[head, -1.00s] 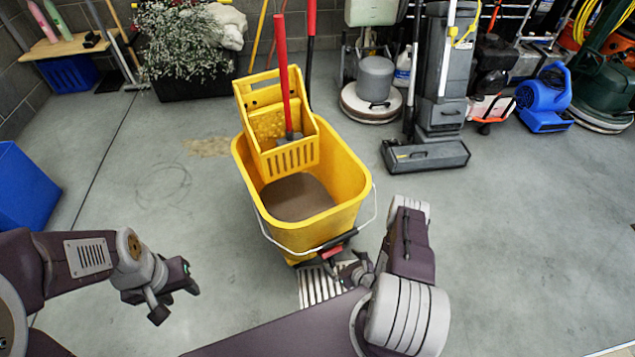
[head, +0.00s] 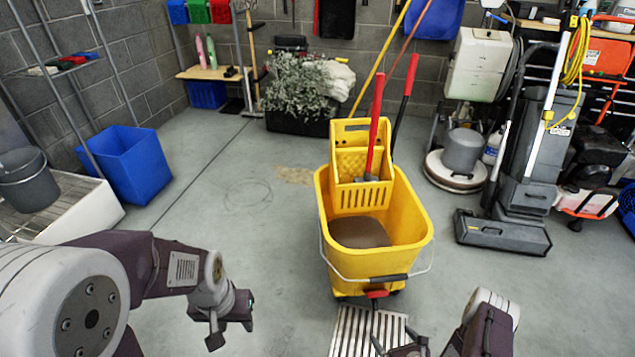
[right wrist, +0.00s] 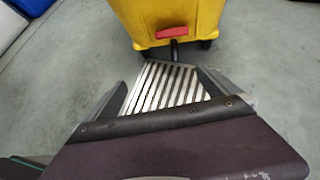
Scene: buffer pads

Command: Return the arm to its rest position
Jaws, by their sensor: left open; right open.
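My right gripper (head: 400,345) is at the bottom edge of the head view, just in front of the yellow mop bucket. In the right wrist view its two fingers (right wrist: 160,88) are spread, with nothing held between them; a slatted metal grate (right wrist: 160,92) shows beyond. My left gripper (head: 232,325) hangs open and empty at the lower left of the head view, over bare floor. My right arm (head: 488,325) is only partly in view, cut off by the bottom edge.
The yellow mop bucket (head: 407,228) stands upright close ahead, its wire handle toward me. The grate (head: 350,330) lies before it. A blue bin (head: 140,165) stands left and a grey floor machine (head: 505,232) right. Floor between bin and bucket is clear.

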